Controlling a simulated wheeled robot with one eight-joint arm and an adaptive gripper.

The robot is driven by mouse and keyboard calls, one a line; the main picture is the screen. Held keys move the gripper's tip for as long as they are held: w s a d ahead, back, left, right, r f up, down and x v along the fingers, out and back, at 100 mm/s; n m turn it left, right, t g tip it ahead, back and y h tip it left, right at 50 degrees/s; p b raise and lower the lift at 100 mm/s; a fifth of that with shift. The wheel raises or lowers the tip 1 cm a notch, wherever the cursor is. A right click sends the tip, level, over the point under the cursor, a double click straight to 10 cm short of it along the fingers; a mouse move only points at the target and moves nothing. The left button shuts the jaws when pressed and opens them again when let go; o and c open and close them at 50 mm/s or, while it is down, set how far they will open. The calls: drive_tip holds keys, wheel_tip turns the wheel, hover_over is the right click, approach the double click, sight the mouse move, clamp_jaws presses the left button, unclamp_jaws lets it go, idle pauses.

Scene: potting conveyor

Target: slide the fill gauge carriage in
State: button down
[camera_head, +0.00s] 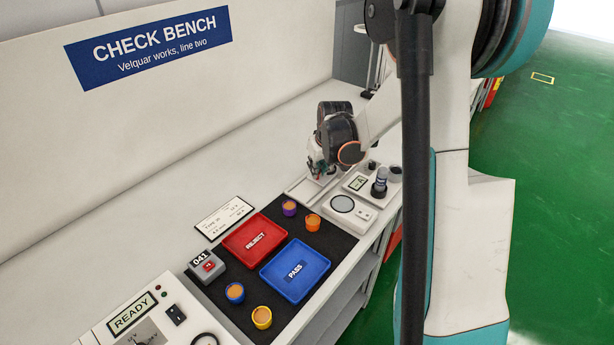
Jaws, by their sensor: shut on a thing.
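My gripper (318,171) is at the far end of the bench, low over a pale flat base (303,190). It is shut on a small part there, which I take to be the fill gauge carriage. The gripper and wrist hide most of that part, and only bits of red and pale colour show around the fingers. How far the carriage sits along its base cannot be made out.
Right of my gripper stand a white device with a round plate (342,204) and a dark-and-grey cylinder (380,182). Nearer on the black mat (333,237) are a red REJECT tray (246,248), a blue PASS tray (272,272), several small pots and a grey counter (206,267).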

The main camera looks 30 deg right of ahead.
drive_tip(key=shift+w+d, duration=0.25)
drive_tip(key=shift+d, duration=0.35)
drive_tip(key=c, duration=1.5)
unclamp_jaws()
drive_tip(key=shift+d, duration=0.15)
drive_tip(key=shift+c, duration=0.2)
